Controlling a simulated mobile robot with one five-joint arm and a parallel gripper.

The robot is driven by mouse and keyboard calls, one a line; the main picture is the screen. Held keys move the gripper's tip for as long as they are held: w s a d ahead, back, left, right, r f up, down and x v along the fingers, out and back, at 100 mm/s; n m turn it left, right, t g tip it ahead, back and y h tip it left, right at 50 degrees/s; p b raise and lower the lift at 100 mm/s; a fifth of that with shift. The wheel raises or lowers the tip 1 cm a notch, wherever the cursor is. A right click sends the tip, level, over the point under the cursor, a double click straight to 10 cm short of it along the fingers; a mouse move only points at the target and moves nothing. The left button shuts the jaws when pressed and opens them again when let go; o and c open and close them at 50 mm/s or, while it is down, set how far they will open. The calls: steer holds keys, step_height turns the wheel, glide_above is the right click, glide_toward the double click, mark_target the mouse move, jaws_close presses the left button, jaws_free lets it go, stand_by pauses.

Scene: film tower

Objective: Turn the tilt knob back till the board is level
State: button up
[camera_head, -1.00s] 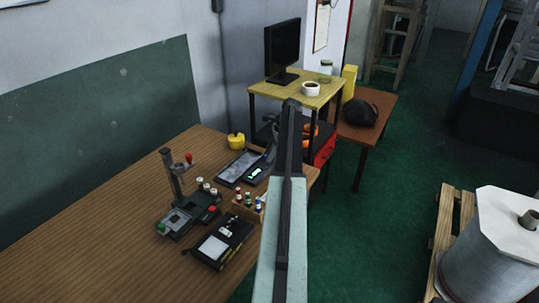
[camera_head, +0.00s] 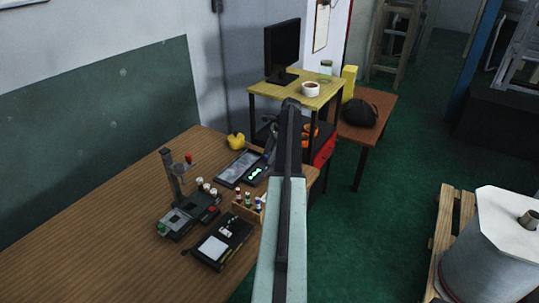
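A dark stand device (camera_head: 183,217) is on the wooden bench, with an upright post (camera_head: 172,172). It has a red knob (camera_head: 188,158) by the post, a red knob (camera_head: 213,209) and a green knob (camera_head: 162,228) low down, and several pale caps (camera_head: 207,187). Beside it lies a dark flat unit with a white pad (camera_head: 212,248) and a small knob at its left corner. I cannot tell which knob is the tilt knob, or which part is the board and whether it is level. My arm rises through the middle of the view; my gripper does not show.
Behind are a grey tray (camera_head: 239,166), a small device with a green-lit screen (camera_head: 256,173), a yellow object (camera_head: 236,141) and a wooden rack of small bottles (camera_head: 246,212). A yellow-topped stand (camera_head: 262,91) holds a monitor (camera_head: 282,48). The bench's left front is clear.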

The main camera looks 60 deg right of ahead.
steer(key=shift+r, duration=0.1)
steer(key=p+v, duration=0.7)
steer(key=shift+r, duration=0.3)
steer(key=shift+s, duration=0.1)
